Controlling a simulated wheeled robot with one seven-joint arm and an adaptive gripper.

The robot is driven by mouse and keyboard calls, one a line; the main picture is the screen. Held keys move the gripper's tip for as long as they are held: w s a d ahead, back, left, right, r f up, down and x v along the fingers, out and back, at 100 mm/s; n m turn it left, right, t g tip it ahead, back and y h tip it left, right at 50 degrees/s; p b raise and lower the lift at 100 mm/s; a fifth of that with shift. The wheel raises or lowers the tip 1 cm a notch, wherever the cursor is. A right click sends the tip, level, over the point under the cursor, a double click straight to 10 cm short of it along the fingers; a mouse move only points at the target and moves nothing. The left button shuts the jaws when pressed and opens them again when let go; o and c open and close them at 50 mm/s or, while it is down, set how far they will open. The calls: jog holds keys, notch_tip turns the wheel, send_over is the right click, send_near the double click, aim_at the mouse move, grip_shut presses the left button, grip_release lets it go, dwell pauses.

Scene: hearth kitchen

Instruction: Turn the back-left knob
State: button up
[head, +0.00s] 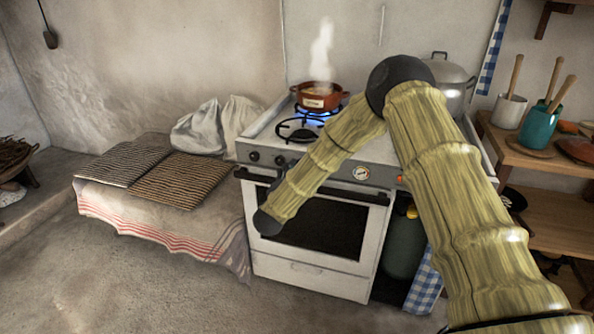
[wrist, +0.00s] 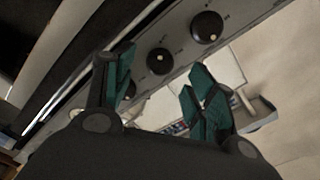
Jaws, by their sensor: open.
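The white stove (head: 310,282) stands against the wall, with dark knobs on its front panel. Two knobs show at the left end in the head view, an outer knob (head: 253,156) and an inner knob (head: 281,160). The wrist view shows two knobs clearly, one nearer my fingers (wrist: 159,61) and one farther up (wrist: 207,27); a third is partly hidden by a finger. No label tells which is the back-left knob. My gripper (wrist: 162,88) is open and empty, with teal finger pads just short of the nearer knob. In the head view my gripper is not clearly visible.
A steaming red pot (head: 318,97) sits over a blue flame at the back left of the stove. The front-left burner (head: 299,131) is bare. Folded mats (head: 185,180) and white sacks (head: 228,122) lie on the ledge at left. A shelf with utensils stands at right.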

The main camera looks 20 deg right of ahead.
jog(key=v, duration=0.7)
jog(key=s+a+f+n+g+y+p, duration=0.1)
jog(key=s+f+n+g+y+p, duration=0.35)
jog(key=s+f, duration=0.65)
jog(key=s+a+f+n+g+y+p, duration=0.2)
jog(key=s+f+n+y, duration=0.4)
jog(key=s+f, duration=0.55)
jog(key=s+d+n+g+p, duration=0.1)
jog(key=s+d+n+g, duration=0.1)
jog(key=s, duration=1.3)
jog(key=s+d+n+g+p, duration=0.2)
jog(key=s+n+g, duration=0.3)
jog(key=s, duration=1.1)
jog(key=shift+s+d+r+g+p, duration=0.2)
jog(key=shift+d+g+p, duration=0.1)
jog(key=shift+d+g, duration=0.4)
